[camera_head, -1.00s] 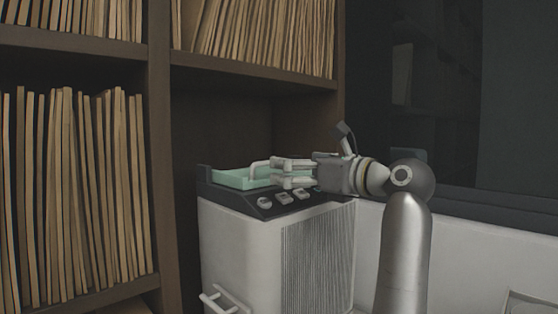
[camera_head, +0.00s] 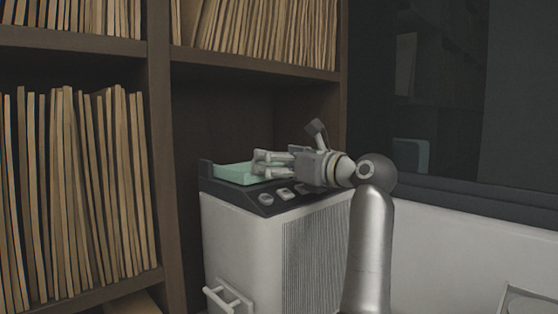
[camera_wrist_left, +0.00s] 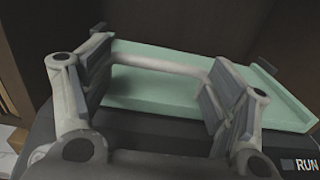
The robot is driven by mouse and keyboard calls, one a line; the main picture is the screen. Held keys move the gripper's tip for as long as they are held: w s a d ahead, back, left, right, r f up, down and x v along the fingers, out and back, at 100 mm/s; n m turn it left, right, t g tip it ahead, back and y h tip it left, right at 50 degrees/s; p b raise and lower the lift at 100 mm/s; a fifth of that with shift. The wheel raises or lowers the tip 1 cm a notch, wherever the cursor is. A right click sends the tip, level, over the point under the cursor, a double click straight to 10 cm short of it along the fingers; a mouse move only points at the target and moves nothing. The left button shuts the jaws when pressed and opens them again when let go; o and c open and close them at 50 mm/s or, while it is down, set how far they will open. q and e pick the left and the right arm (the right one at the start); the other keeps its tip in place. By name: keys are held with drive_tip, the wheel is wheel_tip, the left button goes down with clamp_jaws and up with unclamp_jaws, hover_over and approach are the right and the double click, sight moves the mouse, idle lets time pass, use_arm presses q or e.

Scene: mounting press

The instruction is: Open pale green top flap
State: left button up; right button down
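The pale green top flap (camera_head: 232,174) lies about flat on the dark top of a pale machine. In the left wrist view the flap (camera_wrist_left: 160,98) fills the middle, with a light bar handle (camera_wrist_left: 170,59) across it. My left gripper (camera_head: 262,163) is over the flap, its arm rising from the lower right of the head view. In the wrist view the left gripper (camera_wrist_left: 155,85) has its fingers wide apart, with the handle spanning between them. I cannot tell whether they touch it. The handle is hidden behind the gripper in the head view. My right gripper is not in view.
The machine's white body (camera_head: 235,245) has a ribbed side panel (camera_head: 312,255) and a lower front handle (camera_head: 225,298). Grey controls (camera_head: 266,198) line its dark top edge. Wooden shelves (camera_head: 160,150) with folders stand close at left and behind. A dark panel is at right.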

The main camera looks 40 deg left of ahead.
use_arm(q)
drive_tip(key=shift+d, duration=0.1)
drive_tip(key=c, duration=1.3)
drive_tip(key=shift+c, duration=0.4)
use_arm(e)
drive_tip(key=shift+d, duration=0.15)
